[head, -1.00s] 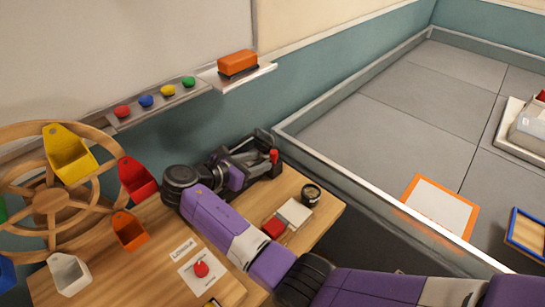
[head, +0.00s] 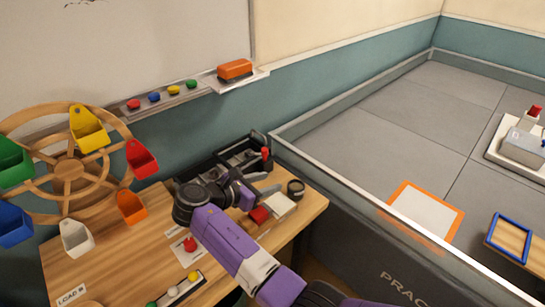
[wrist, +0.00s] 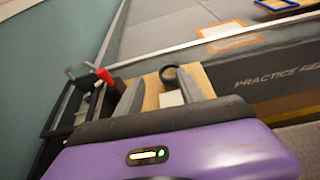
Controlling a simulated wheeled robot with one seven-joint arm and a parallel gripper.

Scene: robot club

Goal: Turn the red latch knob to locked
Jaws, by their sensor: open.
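A red knob (head: 265,153) stands on a dark post at the right end of a black open-topped holder (head: 215,165) at the back of the wooden table. It also shows in the wrist view (wrist: 104,75), just left of the left finger. My gripper (head: 262,183) is open and empty, in front of the holder and apart from the knob in the head view. Its two grey fingers (wrist: 160,82) straddle a gap over the tabletop in the wrist view. The pictures do not show the knob's lock marking.
A black ring-topped cup (head: 295,188), a white block (head: 281,204) and a red block (head: 259,214) stand close to my gripper. A wooden wheel with coloured buckets (head: 67,168) is at left. A walled practice floor (head: 400,120) lies beyond the table.

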